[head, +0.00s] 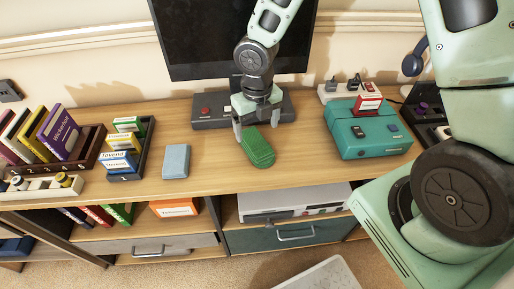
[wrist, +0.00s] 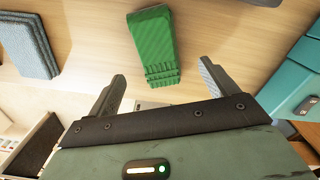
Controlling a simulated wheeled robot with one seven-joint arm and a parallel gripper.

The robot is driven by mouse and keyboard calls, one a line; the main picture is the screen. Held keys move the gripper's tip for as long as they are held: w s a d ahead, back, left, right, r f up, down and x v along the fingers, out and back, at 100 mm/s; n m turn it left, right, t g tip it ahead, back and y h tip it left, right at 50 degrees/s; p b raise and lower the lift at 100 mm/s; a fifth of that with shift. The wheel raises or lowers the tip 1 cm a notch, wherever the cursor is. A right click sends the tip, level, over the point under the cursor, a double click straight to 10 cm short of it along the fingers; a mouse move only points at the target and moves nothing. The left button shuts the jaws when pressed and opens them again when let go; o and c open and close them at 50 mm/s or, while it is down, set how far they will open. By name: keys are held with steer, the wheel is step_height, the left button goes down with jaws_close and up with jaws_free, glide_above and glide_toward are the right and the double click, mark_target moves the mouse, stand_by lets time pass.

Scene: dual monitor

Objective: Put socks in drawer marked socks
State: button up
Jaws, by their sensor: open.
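A folded green sock bundle (head: 257,147) lies on the wooden desktop near its front edge, and it also shows in the wrist view (wrist: 155,45) with its ribbed end toward me. My gripper (head: 258,122) is above the desk at the back end of the socks. In the wrist view my gripper (wrist: 160,80) has its fingers spread apart, one on either side of the ribbed end, with nothing held. Two closed drawers are below the desktop: a light grey drawer (head: 140,247) and a dark teal drawer (head: 250,241), each with a handle. I cannot read a socks label on either.
A dark game unit (head: 211,111) and a monitor (head: 205,40) stand behind. Card holders (head: 147,160) and books fill the left. A pale bin (head: 320,277) stands on the floor.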

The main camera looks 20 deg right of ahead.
mark_target(257, 143)
steer(key=f, duration=0.3)
steer(key=f+b, duration=0.1)
steer(key=f, duration=0.2)
steer(key=shift+s+a+f, duration=0.15)
steer(key=shift+s+f, duration=0.05)
steer(key=c, duration=1.1)
steer(key=shift+r, duration=0.15)
steer(key=shift+c, duration=0.2)
